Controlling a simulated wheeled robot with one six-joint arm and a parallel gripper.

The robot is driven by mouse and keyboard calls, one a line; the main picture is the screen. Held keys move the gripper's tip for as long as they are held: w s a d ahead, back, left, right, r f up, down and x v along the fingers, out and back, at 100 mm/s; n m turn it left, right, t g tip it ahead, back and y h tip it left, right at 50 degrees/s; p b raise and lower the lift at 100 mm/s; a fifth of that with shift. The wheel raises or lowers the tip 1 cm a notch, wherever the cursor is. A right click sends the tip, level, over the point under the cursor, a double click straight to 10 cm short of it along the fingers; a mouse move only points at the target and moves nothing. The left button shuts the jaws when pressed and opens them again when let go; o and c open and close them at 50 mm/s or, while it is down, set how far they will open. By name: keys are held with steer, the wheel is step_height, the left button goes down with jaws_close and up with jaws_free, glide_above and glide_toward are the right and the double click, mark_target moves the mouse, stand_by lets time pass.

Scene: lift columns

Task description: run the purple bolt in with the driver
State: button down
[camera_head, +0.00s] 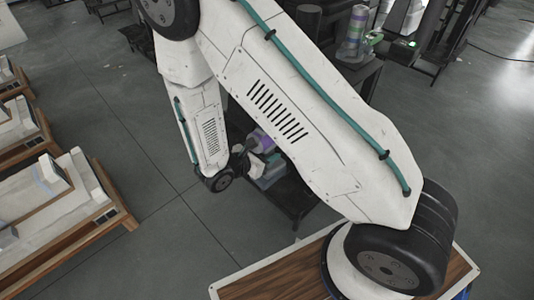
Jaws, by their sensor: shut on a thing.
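My gripper (250,162) shows small and partly hidden at the end of my white arm, left of the picture's middle. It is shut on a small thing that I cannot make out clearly. A purple piece (258,139) shows just above it, partly behind my arm. I cannot tell whether this is the purple bolt or part of the driver. Grey-green blocks (270,176) sit close beside the gripper on a dark stand (293,195). I cannot tell whether the gripper touches them. I cannot pick out the driver for certain.
Wooden benches with pale boxes (62,215) stand at the left. A banded purple and green stack (355,30) stands on a dark stand at the top right, near a device with a green light (405,44). Grey floor (150,130) lies open between the benches and the dark stand.

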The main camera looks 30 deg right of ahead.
steer(key=shift+w+d, duration=0.2)
steer(key=shift+d, duration=0.55)
stand_by(6.8)
steer(key=shift+a, duration=0.1)
stand_by(0.4)
